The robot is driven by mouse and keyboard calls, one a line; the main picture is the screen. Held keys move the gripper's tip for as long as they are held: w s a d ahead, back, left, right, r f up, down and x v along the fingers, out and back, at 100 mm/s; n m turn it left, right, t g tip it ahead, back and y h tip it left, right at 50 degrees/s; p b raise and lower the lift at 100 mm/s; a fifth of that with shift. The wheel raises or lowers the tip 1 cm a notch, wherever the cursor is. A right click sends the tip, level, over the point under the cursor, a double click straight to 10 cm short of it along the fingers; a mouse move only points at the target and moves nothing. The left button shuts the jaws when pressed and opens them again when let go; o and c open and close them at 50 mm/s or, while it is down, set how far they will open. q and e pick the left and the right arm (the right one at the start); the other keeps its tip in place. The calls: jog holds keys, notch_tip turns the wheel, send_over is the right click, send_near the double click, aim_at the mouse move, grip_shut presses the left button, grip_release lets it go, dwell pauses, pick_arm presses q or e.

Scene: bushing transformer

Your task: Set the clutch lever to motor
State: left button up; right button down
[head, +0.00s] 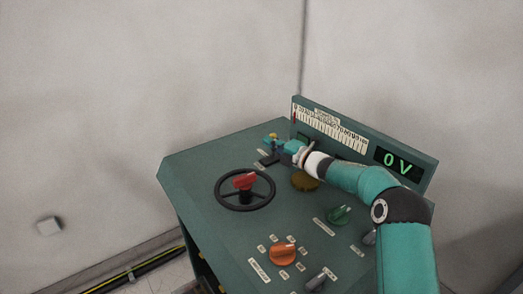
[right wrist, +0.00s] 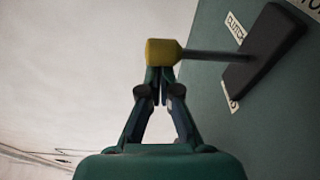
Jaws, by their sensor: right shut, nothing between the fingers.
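The clutch lever has a yellow knob (right wrist: 163,52) on a thin grey rod that comes out of a black base (right wrist: 265,52) on the panel. In the head view the knob (head: 273,135) shows small at the panel's far edge, with the base (head: 266,159) below it. My right gripper (right wrist: 159,74) is shut and empty, its fingertips right at the knob; I cannot tell whether they touch it. It also shows in the head view (head: 272,142), partly covering the lever. A label beginning "CLUTCH" (right wrist: 237,28) lies beside the base; other labels are cut off. My left gripper is out of view.
The green control desk (head: 200,165) also carries a black handwheel (head: 245,203) with a red grip, an orange knob (head: 283,254), a green knob (head: 339,215) and a brass disc (head: 305,181). A display (head: 398,166) reads 0 V. My right arm crosses the desk's right side.

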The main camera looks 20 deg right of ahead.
notch_tip(320, 180, up, 10)
dwell(0.6)
jog(key=shift+f, duration=0.1)
